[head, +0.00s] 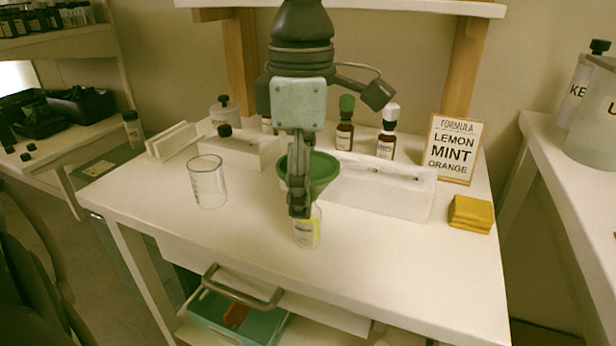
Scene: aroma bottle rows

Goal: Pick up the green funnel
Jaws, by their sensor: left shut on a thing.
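The green funnel (322,171) shows over the middle of the white table, its wide mouth up. My left gripper (299,208) comes down in front of it and is shut on it, hiding much of its left side and its stem. A small clear bottle with a yellow label (309,232) stands right below the funnel, partly behind the fingertips. I cannot tell whether the funnel's stem is in the bottle's neck or above it. My right gripper is not in view.
A glass beaker (208,183) stands to the left. Behind are a long white rack (385,188), brown bottles with green (345,125) and white (387,135) tops, and a formula sign (454,150). A yellow cloth (470,214) lies at right. The table's front right is clear.

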